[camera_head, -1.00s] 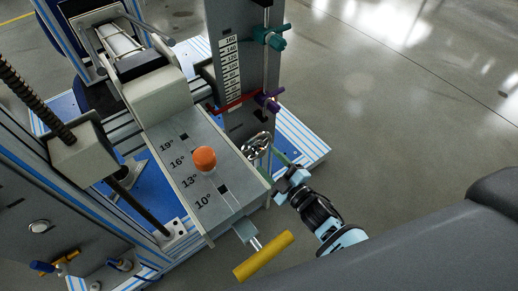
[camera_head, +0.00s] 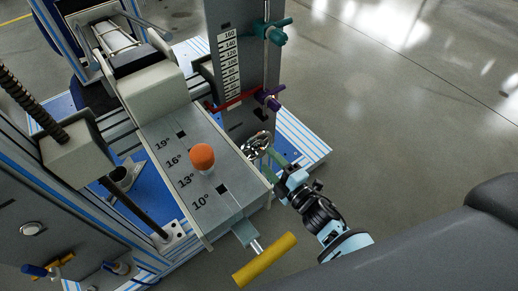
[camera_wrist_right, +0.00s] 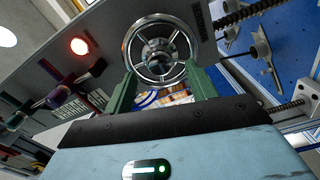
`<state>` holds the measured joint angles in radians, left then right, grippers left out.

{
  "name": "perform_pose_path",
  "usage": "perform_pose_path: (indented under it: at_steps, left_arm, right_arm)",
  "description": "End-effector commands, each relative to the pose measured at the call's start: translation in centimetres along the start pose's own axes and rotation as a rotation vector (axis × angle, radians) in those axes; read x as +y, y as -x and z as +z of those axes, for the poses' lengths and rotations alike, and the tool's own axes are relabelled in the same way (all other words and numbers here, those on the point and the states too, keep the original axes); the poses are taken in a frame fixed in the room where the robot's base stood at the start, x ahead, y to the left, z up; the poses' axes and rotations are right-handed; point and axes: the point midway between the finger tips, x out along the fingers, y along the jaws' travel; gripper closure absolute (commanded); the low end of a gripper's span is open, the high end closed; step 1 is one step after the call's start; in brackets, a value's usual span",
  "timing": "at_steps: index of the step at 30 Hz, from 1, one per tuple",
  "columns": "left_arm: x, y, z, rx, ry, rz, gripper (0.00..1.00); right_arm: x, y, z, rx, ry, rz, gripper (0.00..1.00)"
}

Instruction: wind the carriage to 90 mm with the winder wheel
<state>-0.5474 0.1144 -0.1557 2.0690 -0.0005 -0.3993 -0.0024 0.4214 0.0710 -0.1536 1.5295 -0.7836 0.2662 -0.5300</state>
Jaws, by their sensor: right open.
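The winder wheel (camera_head: 256,145) is a chrome spoked handwheel low on the side of the grey upright. It also shows face-on in the right wrist view (camera_wrist_right: 160,48). My right gripper (camera_head: 274,160) is just beside it. In the right wrist view, its green fingers (camera_wrist_right: 160,74) stand apart at either side of the wheel's lower rim, with the wheel between or just beyond their tips. I cannot tell whether they touch it. A white scale (camera_head: 229,65) on the upright runs up to 160. A red pointer (camera_head: 236,101) lies near its lower end; its exact reading is too small to tell.
An orange knob (camera_head: 202,157) stands on the angle-marked plate (camera_head: 220,208). A yellow-handled lever (camera_head: 265,260) sticks out in front. Purple (camera_head: 268,99) and teal (camera_head: 268,33) clamps sit on the upright. A red lamp (camera_wrist_right: 78,46) glows beside the wheel. Open floor lies to the right.

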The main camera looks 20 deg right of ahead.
Motion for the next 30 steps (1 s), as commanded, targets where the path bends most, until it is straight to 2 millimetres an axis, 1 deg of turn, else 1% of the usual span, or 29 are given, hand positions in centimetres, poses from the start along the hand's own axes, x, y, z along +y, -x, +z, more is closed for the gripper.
perform_pose_path:
  at_steps: [1,3,10,13,30]
  left_arm:
    - [0.0,-0.2,0.3,-0.004,0.001,0.000,0.64]
    - [0.0,-0.3,0.4,-0.005,0.001,0.000,0.64]
    - [0.0,-0.2,0.3,-0.004,0.001,0.000,0.64]
    - [0.0,-0.3,0.4,-0.005,0.002,0.000,0.64]
    - [0.0,-1.1,1.4,-0.015,0.004,0.001,0.64]
  right_arm:
    - [-0.2,0.1,0.1,0.000,0.043,-0.001,0.44]
    - [-0.1,0.0,0.0,-0.001,0.077,-0.001,0.44]
    - [0.0,0.0,0.0,-0.001,0.080,0.000,0.44]
    - [0.0,-0.4,0.1,-0.001,0.079,0.000,0.44]
    - [0.0,-5.2,0.1,-0.002,0.077,0.000,0.44]
